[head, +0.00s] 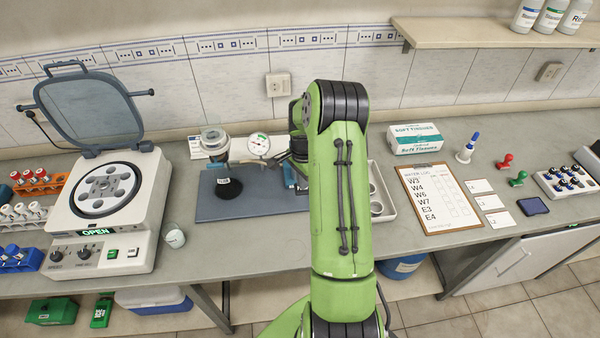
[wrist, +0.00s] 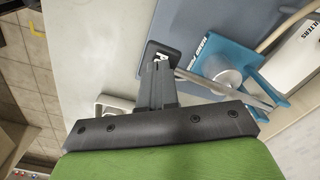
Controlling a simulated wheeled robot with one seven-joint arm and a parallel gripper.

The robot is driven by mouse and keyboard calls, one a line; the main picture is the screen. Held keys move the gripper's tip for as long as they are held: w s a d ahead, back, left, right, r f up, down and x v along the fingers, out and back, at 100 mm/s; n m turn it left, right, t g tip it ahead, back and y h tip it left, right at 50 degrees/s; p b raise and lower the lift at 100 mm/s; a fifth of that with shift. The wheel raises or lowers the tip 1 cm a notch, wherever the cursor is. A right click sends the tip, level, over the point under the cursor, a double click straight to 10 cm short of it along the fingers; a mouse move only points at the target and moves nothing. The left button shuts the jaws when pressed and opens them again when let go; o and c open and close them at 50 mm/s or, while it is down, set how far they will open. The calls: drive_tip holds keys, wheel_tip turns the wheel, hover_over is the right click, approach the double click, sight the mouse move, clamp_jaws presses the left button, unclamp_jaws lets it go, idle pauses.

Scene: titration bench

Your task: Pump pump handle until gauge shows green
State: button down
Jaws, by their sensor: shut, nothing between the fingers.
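The blue hand pump (wrist: 232,62) is at the right in the wrist view, with a round silver part on top and a metal lever. In the head view my arm hides most of the pump and the gripper. The round white gauge (head: 259,145) stands just left of my arm. It has small coloured marks; its needle is too small to read.
A centrifuge (head: 105,205) with a raised lid is farther left. A white tray (head: 386,200), tissue box (head: 415,138) and clipboard (head: 438,197) are right of my arm.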

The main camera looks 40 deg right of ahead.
drive_tip(key=shift+f, duration=0.5)
drive_tip(key=shift+s, duration=0.1)
wheel_tip(320, 180, up, 8)
drive_tip(key=p, duration=0.5)
idle(0.6)
drive_tip(key=shift+f+b, duration=3.2)
drive_tip(key=shift+f, duration=0.6)
wheel_tip(320, 180, up, 8)
drive_tip(key=p, duration=0.5)
